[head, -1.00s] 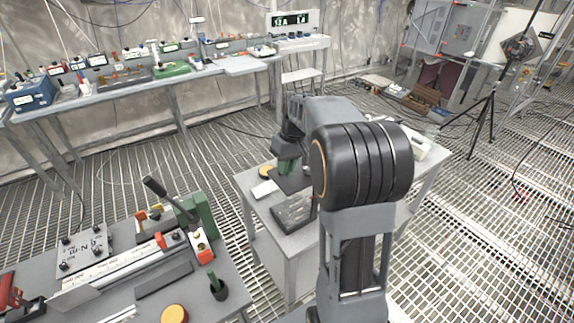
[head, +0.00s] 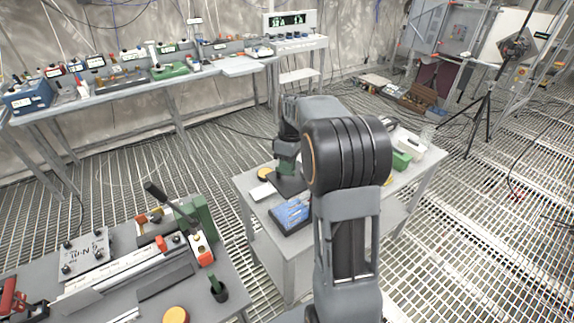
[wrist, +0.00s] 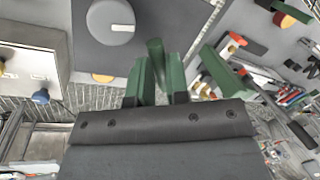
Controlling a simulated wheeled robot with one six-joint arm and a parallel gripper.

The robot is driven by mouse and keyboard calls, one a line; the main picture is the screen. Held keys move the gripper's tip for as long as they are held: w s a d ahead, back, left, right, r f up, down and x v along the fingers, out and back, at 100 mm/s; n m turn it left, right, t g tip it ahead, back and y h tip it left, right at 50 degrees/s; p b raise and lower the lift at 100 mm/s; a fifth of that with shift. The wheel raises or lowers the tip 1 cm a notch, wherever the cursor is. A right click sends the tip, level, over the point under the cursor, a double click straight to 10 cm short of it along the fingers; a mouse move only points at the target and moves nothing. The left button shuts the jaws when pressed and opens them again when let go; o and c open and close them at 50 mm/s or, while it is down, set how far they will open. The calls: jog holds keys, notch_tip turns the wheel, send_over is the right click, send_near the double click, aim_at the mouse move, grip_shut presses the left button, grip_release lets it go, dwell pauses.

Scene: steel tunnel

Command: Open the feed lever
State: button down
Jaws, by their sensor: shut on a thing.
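My gripper (wrist: 158,85) has green fingers and shows at the lower middle of the wrist view. It is shut on a dark green upright handle (wrist: 156,55), which I take to be the feed lever. The handle stands beside a dark grey plate with a round grey knob (wrist: 110,22). In the head view my gripper (head: 286,165) is low over the small grey table, at a dark device (head: 291,186). My arm hides part of this table, and the lever cannot be made out there.
The small table (head: 262,226) also bears a yellow disc (head: 264,174), a tray (head: 277,228) of blue pieces and a green box (head: 402,159). A bench with a black-handled lever (head: 160,194) stands at the left. A tripod (head: 487,110) stands at the right.

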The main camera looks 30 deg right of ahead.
jog(key=n, duration=0.2)
jog(key=w+n+p, duration=0.1)
jog(key=n, duration=0.2)
jog(key=shift+w+d+r+n+g+h+p, duration=0.1)
jog(key=shift+w+d+n+g+h+p, duration=0.05)
jog(key=shift+d+n+g+h+p, duration=0.2)
jog(key=n+p, duration=0.1)
jog(key=n, duration=0.1)
jog(key=w+n+h, duration=0.1)
jog(key=n, duration=0.2)
jog(key=shift+w+p, duration=0.2)
jog(key=shift+p, duration=0.15)
jog(key=shift+n, duration=0.35)
jog(key=c, duration=1.1)
grip_release()
notch_tip(320, 180, up, 13)
jog(key=w, duration=0.2)
jog(key=shift+w+a+r, duration=0.2)
jog(key=shift+w, duration=0.15)
